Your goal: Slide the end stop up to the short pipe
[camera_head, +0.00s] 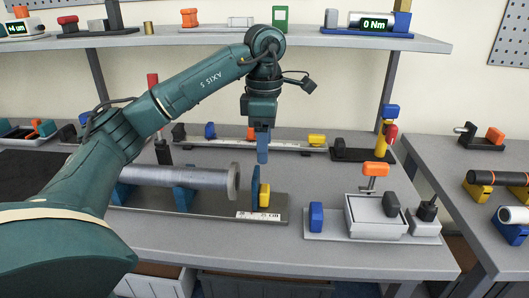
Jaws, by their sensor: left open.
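The short pipe (180,178) is grey with a round flange at its right end. It lies level on blue supports (184,198) on a dark base (225,206). The end stop (256,187), a blue upright plate with a yellow block (265,195) on its right, stands on the same base. A small gap shows between the flange and the plate. My left gripper (262,155) is open and points down just above the end stop, apart from it as far as I can tell. Its blue fingers overlap in this view. My right gripper is not in view.
A grey fixture (375,218) with an orange-handled clamp stands right of the base. Behind is a long rail (290,146) with small blocks. A shelf (330,40) with instruments hangs above. The table front is clear.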

